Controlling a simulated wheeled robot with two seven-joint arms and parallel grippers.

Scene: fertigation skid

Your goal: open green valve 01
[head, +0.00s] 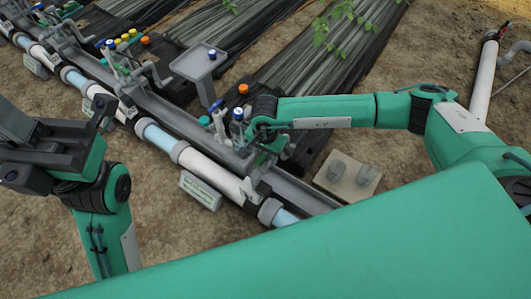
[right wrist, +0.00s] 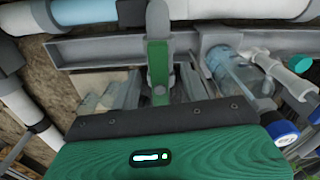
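The green valve handle (right wrist: 159,72), a flat green lever with a grey rounded end, stands in the middle of the right wrist view. My right gripper (right wrist: 155,88) faces it, with grey fingers on either side of the lever and gaps beside it. It looks open, and I see no clear contact. In the head view my right gripper (head: 265,140) is low over the pipe line and hides most of the handle. My left gripper (head: 98,112) is at the left, above the pipe, apart from this valve; its fingers are too small to judge.
A white and blue pipe (head: 212,172) runs along a grey rail, with a label plate (head: 200,190) in front. A grey tray on a post (head: 199,62) rises behind. A beige board (head: 346,177) lies right of the gripper.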

